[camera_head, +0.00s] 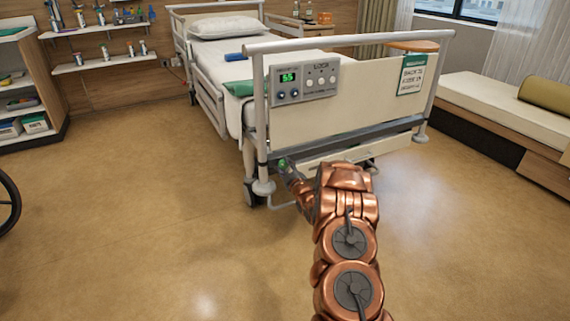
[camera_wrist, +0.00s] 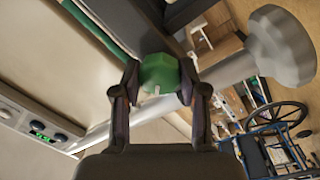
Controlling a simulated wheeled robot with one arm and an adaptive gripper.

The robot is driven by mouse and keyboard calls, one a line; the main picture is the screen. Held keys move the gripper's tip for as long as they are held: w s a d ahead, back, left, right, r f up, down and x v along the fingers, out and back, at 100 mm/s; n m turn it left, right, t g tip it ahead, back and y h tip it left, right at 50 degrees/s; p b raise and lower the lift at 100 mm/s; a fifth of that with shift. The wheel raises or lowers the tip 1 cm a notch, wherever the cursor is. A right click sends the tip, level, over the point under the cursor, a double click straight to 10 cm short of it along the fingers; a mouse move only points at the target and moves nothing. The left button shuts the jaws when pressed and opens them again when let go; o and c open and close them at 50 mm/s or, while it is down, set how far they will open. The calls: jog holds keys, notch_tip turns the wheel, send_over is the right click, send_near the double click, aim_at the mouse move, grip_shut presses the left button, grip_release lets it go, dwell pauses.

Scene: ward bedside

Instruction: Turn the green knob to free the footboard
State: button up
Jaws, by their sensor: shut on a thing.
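The green knob (camera_head: 282,163) sits low at the left end of the bed's footboard (camera_head: 350,100), near the left post. In the wrist view the green knob (camera_wrist: 160,73) lies between the two fingertips, with a small pale mark on its face. My gripper (camera_wrist: 158,85) is shut on the knob, one finger on each side. In the head view my gripper (camera_head: 288,171) reaches the knob from the front right, and its fingers partly cover it. The footboard is upright on the bed's end and carries a control panel (camera_head: 303,82) and a green-and-white sign (camera_head: 411,75).
The bed (camera_head: 225,65) stands behind the footboard. A wheelchair shows at the left edge (camera_head: 8,200) and in the wrist view (camera_wrist: 275,130). A bench (camera_head: 495,95) stands at right, shelves (camera_head: 25,85) at left. The floor before the bed is clear.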

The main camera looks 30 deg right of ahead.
jog(key=n, duration=0.4)
jog(key=shift+d+n, duration=0.1)
jog(key=shift+n, duration=0.3)
jog(key=shift+n+t+y+b, duration=0.3)
jog(key=shift+n+y+b, duration=0.3)
jog(key=shift+n, duration=1.9)
jog(key=o, duration=1.1)
jog(key=shift+s, duration=0.1)
jog(key=shift+s+a+f, duration=0.15)
jog(key=shift+s+a, duration=0.05)
jog(key=shift+s, duration=1.75)
jog(key=shift+s+a+f, duration=0.15)
jog(key=shift+s+f, duration=0.05)
jog(key=shift+s, duration=1.75)
jog(key=shift+s+a+f, duration=0.15)
jog(key=shift+s+a, duration=0.05)
jog(key=shift+s, duration=1.75)
